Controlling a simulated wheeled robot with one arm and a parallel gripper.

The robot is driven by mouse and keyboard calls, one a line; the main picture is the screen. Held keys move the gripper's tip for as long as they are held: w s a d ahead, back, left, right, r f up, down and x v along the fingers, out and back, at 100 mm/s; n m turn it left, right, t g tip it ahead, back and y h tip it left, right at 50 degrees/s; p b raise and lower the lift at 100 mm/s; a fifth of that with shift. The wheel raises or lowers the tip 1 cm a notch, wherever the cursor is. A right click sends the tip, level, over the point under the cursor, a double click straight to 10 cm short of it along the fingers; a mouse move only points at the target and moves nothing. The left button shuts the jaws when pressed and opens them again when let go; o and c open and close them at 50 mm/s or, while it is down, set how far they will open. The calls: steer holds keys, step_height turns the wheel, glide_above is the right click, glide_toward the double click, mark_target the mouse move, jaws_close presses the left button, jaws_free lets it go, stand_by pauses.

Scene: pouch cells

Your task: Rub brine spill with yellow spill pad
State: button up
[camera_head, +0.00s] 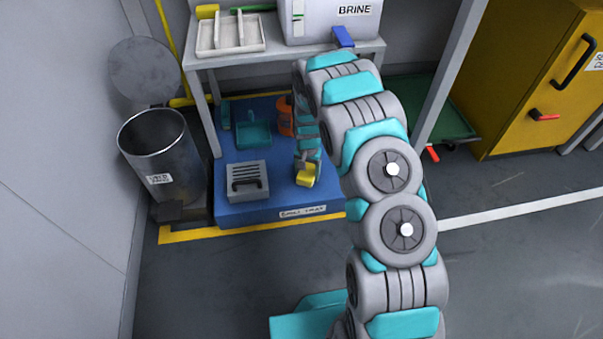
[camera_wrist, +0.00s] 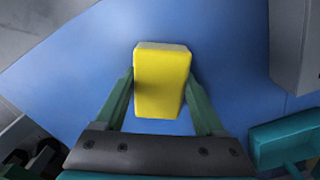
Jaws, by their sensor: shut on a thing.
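The yellow spill pad (camera_head: 307,175) is a small block over the right part of the blue spill tray (camera_head: 240,212). My gripper (camera_head: 306,165) is shut on it. In the wrist view the pad (camera_wrist: 162,80) sits between the two green fingers of my gripper (camera_wrist: 161,88), with the blue tray surface (camera_wrist: 230,50) behind it. I cannot tell whether the pad touches the tray. I cannot make out a brine spill in either view; the pad and my arm cover part of the tray.
A grey slotted box (camera_head: 247,182), a teal dustpan (camera_head: 252,132) and an orange object (camera_head: 285,118) are on the tray. The bench (camera_head: 220,60) with the BRINE tank (camera_head: 315,25) stands above its back. A metal bin (camera_head: 165,155) is left; a yellow cabinet (camera_head: 525,75) is right.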

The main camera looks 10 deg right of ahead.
mark_target(299, 175)
steer(key=shift+d, duration=0.5)
steer(key=shift+s, duration=0.55)
steer(key=shift+a+f, duration=0.1)
steer(key=shift+a, duration=1.85)
steer(key=shift+a+r, duration=0.2)
steer(key=shift+a, duration=3.3)
steer(key=shift+f, duration=0.1)
steer(key=shift+d, duration=0.15)
